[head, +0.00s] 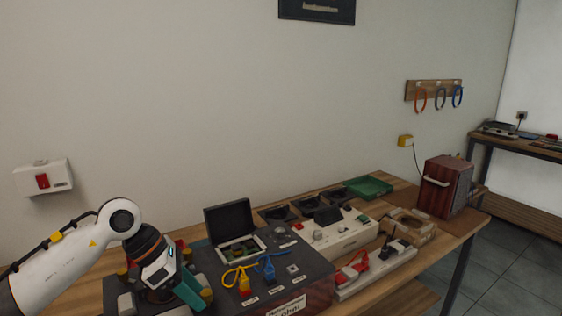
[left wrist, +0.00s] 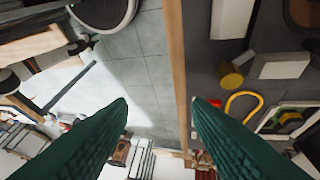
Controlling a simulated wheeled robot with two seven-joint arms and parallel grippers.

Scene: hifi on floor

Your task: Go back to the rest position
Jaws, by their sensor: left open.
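My left arm reaches in from the left of the head view. Its gripper (head: 188,290) has teal-green fingers and hangs over the left end of the wooden workbench (head: 90,300), beside the dark grey equipment box. In the left wrist view the two green fingers (left wrist: 160,106) stand wide apart with nothing between them. They hang by the bench edge (left wrist: 177,80), with floor on one side and the grey box on the other. My right gripper is in neither view.
The dark grey box (head: 318,272) carries an open-lidded case (head: 230,222), a yellow cable plug (head: 243,284) and a blue one (head: 270,270). Behind are a white device (head: 345,236), a green tray (head: 368,187) and a wooden cabinet (head: 446,187). Air above the bench is clear.

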